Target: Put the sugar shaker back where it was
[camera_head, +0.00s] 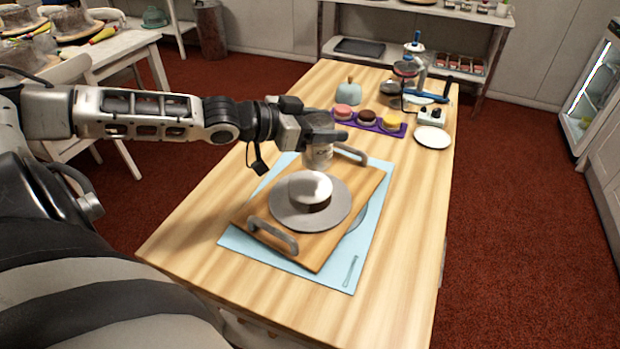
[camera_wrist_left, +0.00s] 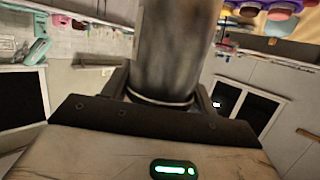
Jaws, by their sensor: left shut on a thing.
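My left gripper (camera_head: 318,140) is shut on the sugar shaker (camera_head: 318,157), a greyish cylinder, and holds it over the far part of the wooden tray, behind the cake. In the left wrist view the shaker (camera_wrist_left: 178,55) stands out large between the fingers. A small dark cake with a white top (camera_head: 311,190) sits on a grey round turntable (camera_head: 285,213). The turntable stands on the wooden tray (camera_head: 322,255) with two grey handles, on a light blue mat (camera_head: 337,276). My right gripper is not in view.
A purple tray (camera_head: 380,127) holds three small cakes. The front and left of the wooden table (camera_head: 190,235) are clear.

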